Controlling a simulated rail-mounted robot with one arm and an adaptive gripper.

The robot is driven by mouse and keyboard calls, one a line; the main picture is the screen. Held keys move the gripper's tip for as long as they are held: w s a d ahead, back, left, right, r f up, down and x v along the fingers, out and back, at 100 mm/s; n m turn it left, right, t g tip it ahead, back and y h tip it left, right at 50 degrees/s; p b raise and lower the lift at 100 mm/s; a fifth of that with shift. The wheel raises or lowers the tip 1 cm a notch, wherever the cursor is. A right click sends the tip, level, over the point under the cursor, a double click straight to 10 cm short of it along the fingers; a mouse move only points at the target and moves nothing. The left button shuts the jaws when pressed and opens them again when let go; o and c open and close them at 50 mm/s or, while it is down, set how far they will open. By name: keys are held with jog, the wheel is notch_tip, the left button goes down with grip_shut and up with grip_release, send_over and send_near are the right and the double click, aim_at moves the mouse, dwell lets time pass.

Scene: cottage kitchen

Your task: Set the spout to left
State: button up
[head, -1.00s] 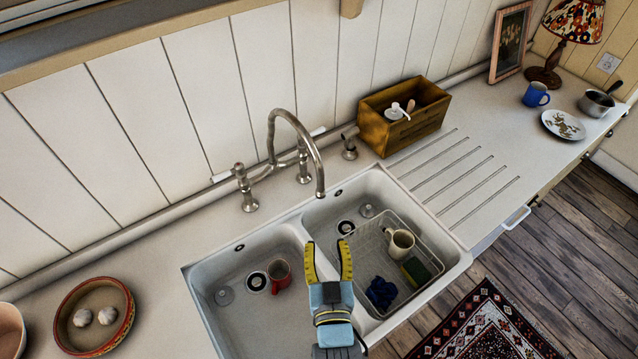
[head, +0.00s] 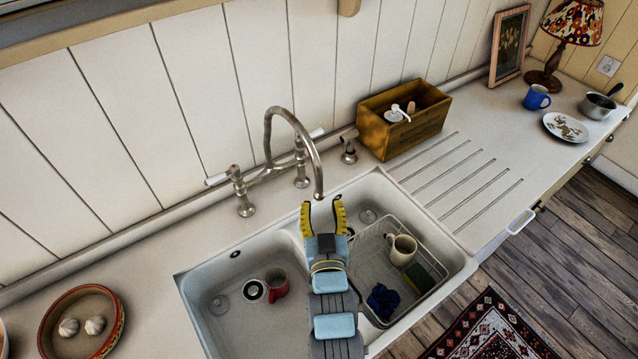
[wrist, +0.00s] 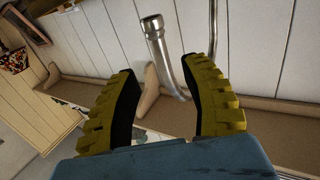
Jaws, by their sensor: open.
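The metal spout (head: 308,146) is a tall curved tube on the bridge tap behind the double sink (head: 189,303). Its outlet end hangs over the left part of the right basin, near the divider. My gripper (head: 322,206) is open and empty, with yellow fingers either side of the spout's end and just below or in front of it. In the wrist view the spout (wrist: 171,62) shows beyond and between my open fingertips (wrist: 168,75). I cannot tell if either finger touches it.
The left basin holds a red mug (head: 276,282). The right basin holds a wire rack (head: 371,245) with a cream mug (head: 402,249) and a dark blue cloth (head: 383,301). A wooden box (head: 405,135) stands right of the tap. A bowl with garlic (head: 50,345) is at the left.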

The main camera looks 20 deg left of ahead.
aim_at(320, 188)
jog(key=shift+p+x, duration=0.35)
jog(key=shift+x, duration=3.1)
grip_shut()
